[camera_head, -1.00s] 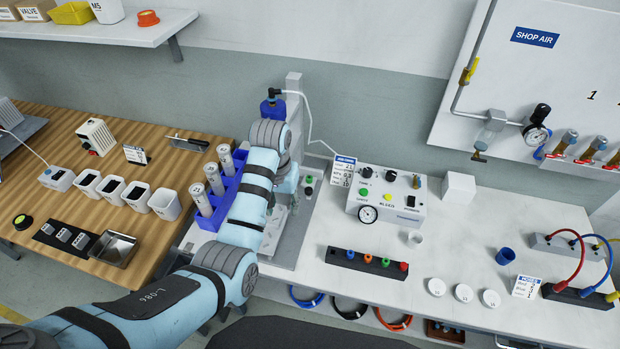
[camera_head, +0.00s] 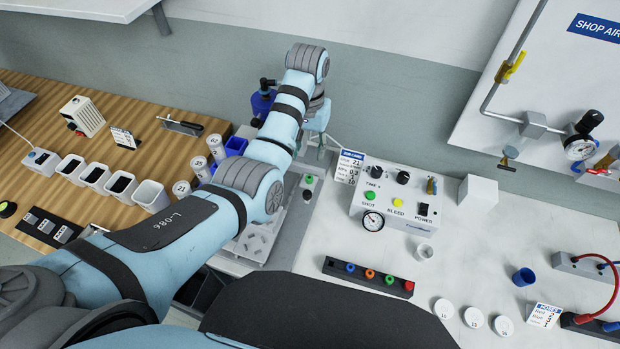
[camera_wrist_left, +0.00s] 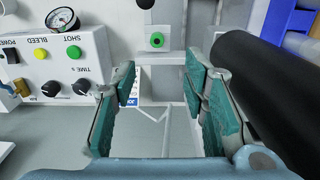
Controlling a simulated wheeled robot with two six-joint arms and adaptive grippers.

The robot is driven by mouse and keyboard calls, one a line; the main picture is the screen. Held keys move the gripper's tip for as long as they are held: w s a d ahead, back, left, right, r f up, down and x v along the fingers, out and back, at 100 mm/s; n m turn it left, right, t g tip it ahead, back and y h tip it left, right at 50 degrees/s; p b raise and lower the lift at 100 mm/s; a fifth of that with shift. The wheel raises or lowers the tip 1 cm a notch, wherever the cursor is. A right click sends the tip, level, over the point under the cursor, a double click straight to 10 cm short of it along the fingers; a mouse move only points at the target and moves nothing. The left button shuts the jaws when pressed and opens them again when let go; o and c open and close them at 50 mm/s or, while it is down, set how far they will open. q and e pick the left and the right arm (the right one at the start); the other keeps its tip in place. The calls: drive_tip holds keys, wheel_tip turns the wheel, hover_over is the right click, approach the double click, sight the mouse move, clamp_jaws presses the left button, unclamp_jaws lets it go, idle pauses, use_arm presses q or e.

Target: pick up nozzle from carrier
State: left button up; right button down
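My left gripper (camera_head: 318,146) hangs at the gantry fixture, behind the grey base plate (camera_head: 284,232) and left of the dispenser box. In the left wrist view its teal-padded fingers (camera_wrist_left: 158,86) are apart, with no object held between them; a thin white line and a label show beyond the gap. A blue part with a black cap (camera_head: 262,104) stands just left of the gripper. A black strip (camera_head: 337,267) on the white bench holds small blue, orange, green and red pieces that look like nozzles. I cannot make out a nozzle at the gripper. My right gripper is not in view.
The dispenser box (camera_head: 394,208) with gauge and buttons stands right of the gripper. Syringes in a blue rack (camera_head: 236,146) stand left.

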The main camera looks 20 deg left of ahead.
sight(309, 177)
use_arm(q)
drive_tip(key=f, duration=0.3)
drive_tip(key=f+b, duration=0.1)
drive_tip(key=f, duration=0.6)
drive_tip(key=shift+s+d, duration=0.2)
drive_tip(key=shift+s, duration=0.05)
drive_tip(key=c, duration=0.8)
